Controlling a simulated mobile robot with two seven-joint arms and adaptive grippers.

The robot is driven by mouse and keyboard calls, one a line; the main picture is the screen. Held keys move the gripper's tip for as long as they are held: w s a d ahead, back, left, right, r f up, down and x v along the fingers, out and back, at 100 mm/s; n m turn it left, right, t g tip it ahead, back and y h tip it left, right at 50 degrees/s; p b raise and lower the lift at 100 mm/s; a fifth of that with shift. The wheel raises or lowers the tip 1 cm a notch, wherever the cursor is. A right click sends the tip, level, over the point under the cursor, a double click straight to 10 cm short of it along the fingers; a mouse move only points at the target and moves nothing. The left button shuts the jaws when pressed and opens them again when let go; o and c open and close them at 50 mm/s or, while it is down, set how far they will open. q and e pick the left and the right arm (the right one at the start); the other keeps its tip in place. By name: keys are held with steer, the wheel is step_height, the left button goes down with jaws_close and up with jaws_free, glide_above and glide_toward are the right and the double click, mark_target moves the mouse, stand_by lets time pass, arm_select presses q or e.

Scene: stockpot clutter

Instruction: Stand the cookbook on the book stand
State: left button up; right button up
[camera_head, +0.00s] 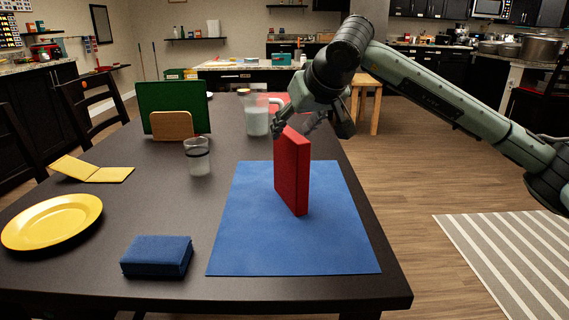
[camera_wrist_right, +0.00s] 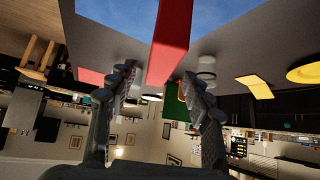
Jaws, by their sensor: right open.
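A red book (camera_head: 292,172), which I take as the cookbook, stands upright on a blue mat (camera_head: 240,235). My right gripper (camera_head: 300,123) is open at the top of the red book. In the right wrist view, the red book (camera_wrist_right: 172,40) reaches down between the two open fingers (camera_wrist_right: 160,82); I cannot tell whether they touch it. A green upright panel (camera_head: 175,100) with a wooden piece (camera_head: 172,125) in front stands at the back left of the table; it looks like the book stand. My left gripper is out of view.
A yellow plate (camera_head: 50,222), a folded yellow item (camera_head: 90,170) and a blue block (camera_head: 157,257) lie at the left.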

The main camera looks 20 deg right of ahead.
mark_target(285, 142)
steer(key=shift+x, duration=0.9)
steer(key=x, duration=0.4)
steer(key=shift+w+d+f+p, duration=0.1)
steer(key=shift+f+p, duration=0.2)
steer(key=shift+p, duration=0.1)
steer(key=shift+w+f, duration=0.15)
steer(key=c, duration=1.1)
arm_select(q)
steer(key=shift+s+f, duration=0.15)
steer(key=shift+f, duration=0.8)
arm_select(e)
jaws_close()
